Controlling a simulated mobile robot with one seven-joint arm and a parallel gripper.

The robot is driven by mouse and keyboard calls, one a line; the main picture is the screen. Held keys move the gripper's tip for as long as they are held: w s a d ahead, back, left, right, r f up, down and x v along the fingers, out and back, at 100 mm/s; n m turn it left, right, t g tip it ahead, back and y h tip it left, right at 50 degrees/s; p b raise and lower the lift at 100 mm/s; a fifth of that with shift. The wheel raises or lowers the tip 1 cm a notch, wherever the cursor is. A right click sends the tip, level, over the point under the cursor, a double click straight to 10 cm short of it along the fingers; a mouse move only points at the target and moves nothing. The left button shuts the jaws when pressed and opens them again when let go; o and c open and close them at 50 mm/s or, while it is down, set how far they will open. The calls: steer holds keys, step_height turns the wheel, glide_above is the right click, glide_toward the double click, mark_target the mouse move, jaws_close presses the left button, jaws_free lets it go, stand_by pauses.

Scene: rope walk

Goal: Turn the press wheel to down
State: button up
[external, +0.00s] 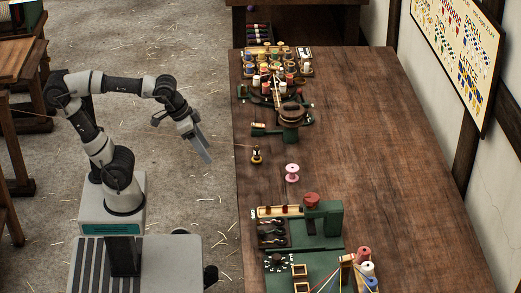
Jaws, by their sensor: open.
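I cannot tell for sure which part is the press wheel. A red round knob (312,199) sits on top of a green machine (322,222) on the near part of the bench (390,180). Farther back, a brown round wheel-like piece (292,110) sits on a dark green base. My gripper (205,155) is open and points down over the floor, left of the bench edge. It is apart from both and touches nothing. The gap between its fingers is hard to make out from this angle.
Several thread spools crowd the far end (275,65). A pink spool (292,172) and a small dark and yellow item (257,154) stand mid-bench. Spools, threads and small frames (362,262) fill the near end. The bench's right side is clear. A chart hangs on the right wall.

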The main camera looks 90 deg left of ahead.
steer(key=w+d+r+n+g+p, duration=0.15)
steer(key=w+r+p, duration=0.25)
steer(key=w+r, duration=0.5)
steer(key=w+d+r+n+g+p, duration=0.1)
steer(key=w+d+r+p, duration=0.2)
steer(key=w, duration=0.3)
steer(key=w+d+r+n+p, duration=0.2)
steer(key=w+p, duration=0.2)
steer(key=w, duration=0.1)
steer(key=n+g+p, duration=0.3)
steer(key=n+p, duration=0.1)
steer(key=p, duration=0.4)
glide_above(313, 198)
step_height(313, 198, down, 5)
steer(key=shift+m+t, duration=0.25)
step_height(313, 198, down, 16)
steer(key=shift+f+b, duration=0.25)
steer(key=shift+b, duration=0.05)
steer(key=c, duration=1.1)
steer(key=shift+o, duration=0.2)
